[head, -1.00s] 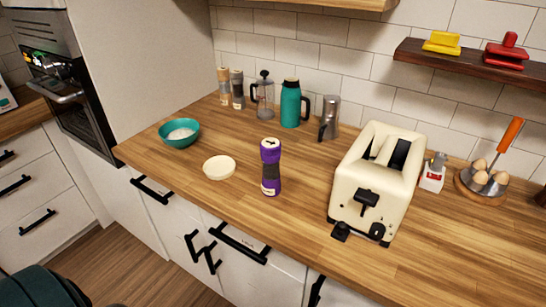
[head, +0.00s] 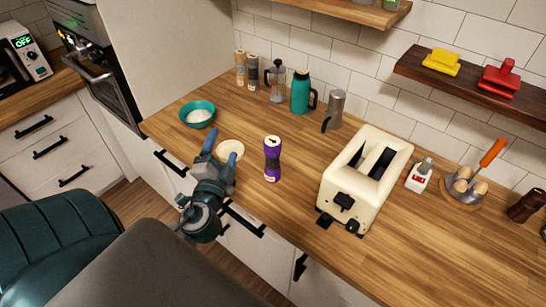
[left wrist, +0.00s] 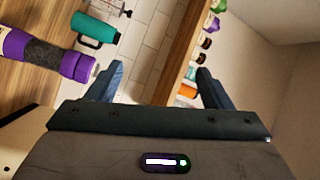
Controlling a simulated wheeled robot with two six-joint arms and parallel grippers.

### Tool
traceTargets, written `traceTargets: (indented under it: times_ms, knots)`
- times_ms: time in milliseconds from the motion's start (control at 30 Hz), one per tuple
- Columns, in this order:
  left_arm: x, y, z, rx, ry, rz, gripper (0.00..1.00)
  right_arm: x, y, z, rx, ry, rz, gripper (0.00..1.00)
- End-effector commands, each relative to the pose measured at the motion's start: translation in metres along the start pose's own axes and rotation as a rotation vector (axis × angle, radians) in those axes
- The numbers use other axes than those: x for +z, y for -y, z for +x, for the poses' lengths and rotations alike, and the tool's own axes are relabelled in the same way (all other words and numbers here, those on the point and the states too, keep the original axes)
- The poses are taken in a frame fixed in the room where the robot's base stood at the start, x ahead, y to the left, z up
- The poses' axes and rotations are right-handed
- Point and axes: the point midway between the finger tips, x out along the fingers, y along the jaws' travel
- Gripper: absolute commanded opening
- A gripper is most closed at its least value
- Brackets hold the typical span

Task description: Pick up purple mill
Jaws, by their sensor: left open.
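The purple mill (head: 272,158) stands upright on the wooden counter, purple at top and bottom with a dark grey middle. In the left wrist view the mill (left wrist: 45,52) lies across the upper left, outside the fingers. My left gripper (head: 220,148) is open and empty, to the left of the mill in the head view and apart from it. Its fingers partly cover a cream lid-like disc (head: 233,149) behind them. The left wrist view shows both fingers (left wrist: 160,85) spread with nothing between them. My right gripper is not in view.
A cream toaster (head: 365,180) stands right of the mill. A teal bowl (head: 198,114) is at the back left. A teal jug (head: 301,92), a French press (head: 276,80) and a metal pot (head: 334,110) stand behind. The counter around the mill is clear.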

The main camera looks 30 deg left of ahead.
Motion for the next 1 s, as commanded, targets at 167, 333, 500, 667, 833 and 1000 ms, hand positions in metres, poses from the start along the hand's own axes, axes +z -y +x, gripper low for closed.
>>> traceTargets:
  times_ms: [167,333,500,667,833,1000]
  knots:
    - [-0.052,0.026,0.01,-0.157,-0.323,0.28,0.74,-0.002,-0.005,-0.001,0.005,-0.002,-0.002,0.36]
    - [-0.097,0.009,0.006,-0.232,-0.673,0.684,0.74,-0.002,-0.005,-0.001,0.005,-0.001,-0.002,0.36]
    - [-0.098,-0.037,0.009,-0.202,-0.933,1.164,0.74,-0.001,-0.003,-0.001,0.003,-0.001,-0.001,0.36]
    - [-0.064,-0.069,0.03,-0.117,-1.028,1.579,0.74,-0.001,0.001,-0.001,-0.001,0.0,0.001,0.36]
    - [-0.03,-0.077,0.053,-0.038,-1.021,1.855,0.74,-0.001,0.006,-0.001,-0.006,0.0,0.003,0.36]
    - [-0.018,-0.08,0.063,-0.014,-1.005,1.947,0.74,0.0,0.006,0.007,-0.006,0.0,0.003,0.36]
